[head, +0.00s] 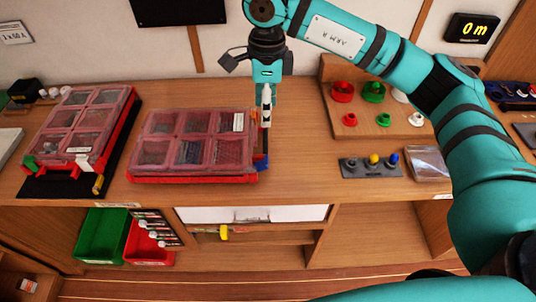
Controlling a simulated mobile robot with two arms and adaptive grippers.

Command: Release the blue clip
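A red case with a clear compartment lid (190,182) lies on the bench, left of centre. A small blue clip (262,165) shows at its right edge, near the front corner; it is partly hidden, and I cannot tell whether it is latched. My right gripper (265,150) points straight down beside that edge, its fingertips at or just above the clip. Its fingers overlap in this view, so their opening and any contact do not show. My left gripper is not in view.
A second red case (84,128) stands left on a black mat (62,187), with green, white and orange clips. On the right are a wooden rack (385,130) with coloured spools and a grey base (358,170) with knobs. Bench right of my gripper is clear.

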